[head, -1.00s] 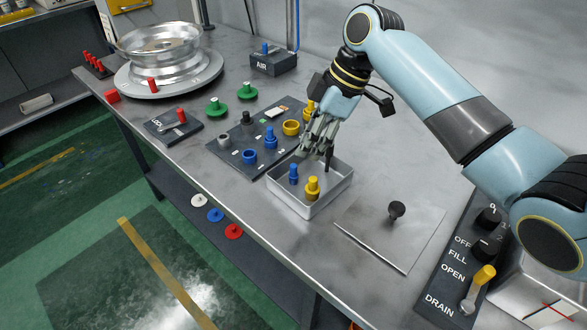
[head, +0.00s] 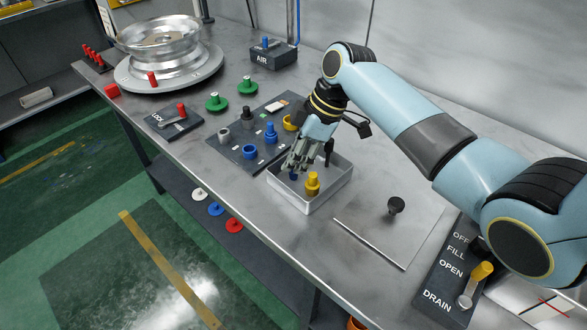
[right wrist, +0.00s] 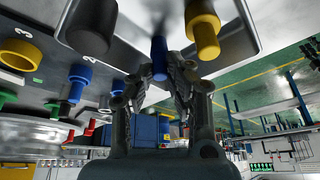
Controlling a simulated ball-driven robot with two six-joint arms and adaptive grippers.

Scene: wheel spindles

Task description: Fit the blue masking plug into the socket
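The blue masking plug (head: 293,177) stands in a metal tray (head: 318,203), partly hidden by my right gripper (head: 296,167). In the right wrist view the blue plug (right wrist: 159,60) shows between the two fingertips of my right gripper (right wrist: 158,82). The fingers look apart; I cannot see firm contact on both sides. My left gripper is not in view.
A yellow plug (head: 312,184) stands close beside the blue one in the tray. The panel also holds a grey piece (head: 223,135), a black piece (head: 247,115) and a yellow ring (head: 290,122). A plate with a black knob (head: 396,205) lies right of the tray.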

